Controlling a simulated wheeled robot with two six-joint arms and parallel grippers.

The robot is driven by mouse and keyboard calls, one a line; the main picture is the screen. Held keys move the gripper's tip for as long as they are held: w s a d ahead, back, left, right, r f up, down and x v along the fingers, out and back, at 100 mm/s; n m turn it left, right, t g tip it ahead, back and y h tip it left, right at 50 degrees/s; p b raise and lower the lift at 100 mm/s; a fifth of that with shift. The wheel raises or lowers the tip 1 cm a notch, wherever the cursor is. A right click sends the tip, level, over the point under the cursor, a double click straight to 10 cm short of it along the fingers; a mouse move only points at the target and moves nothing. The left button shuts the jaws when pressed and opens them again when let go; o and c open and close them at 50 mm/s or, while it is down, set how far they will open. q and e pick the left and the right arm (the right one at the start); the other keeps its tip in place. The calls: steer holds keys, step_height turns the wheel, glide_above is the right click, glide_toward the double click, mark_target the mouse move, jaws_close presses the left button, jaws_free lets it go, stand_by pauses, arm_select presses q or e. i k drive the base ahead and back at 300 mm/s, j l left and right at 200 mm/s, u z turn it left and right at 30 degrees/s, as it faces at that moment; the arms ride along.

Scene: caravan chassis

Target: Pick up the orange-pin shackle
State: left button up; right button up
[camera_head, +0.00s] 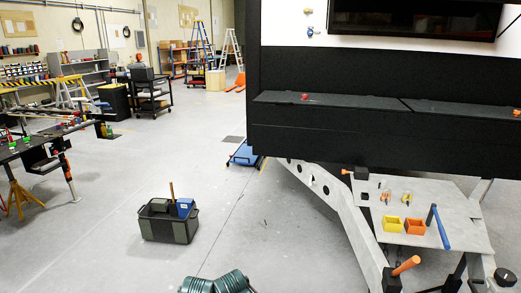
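On the grey plate (455,208) of the chassis at the lower right stand two small metal pieces. The left piece (385,197) shows orange and may be the orange-pin shackle. The right piece (407,197) looks paler or yellowish. Both are too small to tell their exact shape or pin colour. Neither of my grippers shows in the head view.
The black caravan body (350,140) overhangs behind. A tool tote (170,226) stands on open floor to the left.

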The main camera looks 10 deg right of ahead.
mark_target(383, 199)
steer(key=i+l+z, duration=0.1)
steer(key=i+z, duration=0.2)
steer(key=i, duration=0.35)
steer(key=i+z, duration=0.35)
steer(key=i, duration=0.25)
steer(key=i+j+z, duration=0.3)
steer(key=i, duration=0.3)
steer(key=i+l+z, duration=0.1)
steer(key=i+z, duration=0.35)
steer(key=i+j+z, duration=0.1)
steer(key=i+z, duration=0.4)
steer(key=i+j+z, duration=0.25)
steer(key=i+z, duration=0.2)
steer(key=i, duration=0.05)
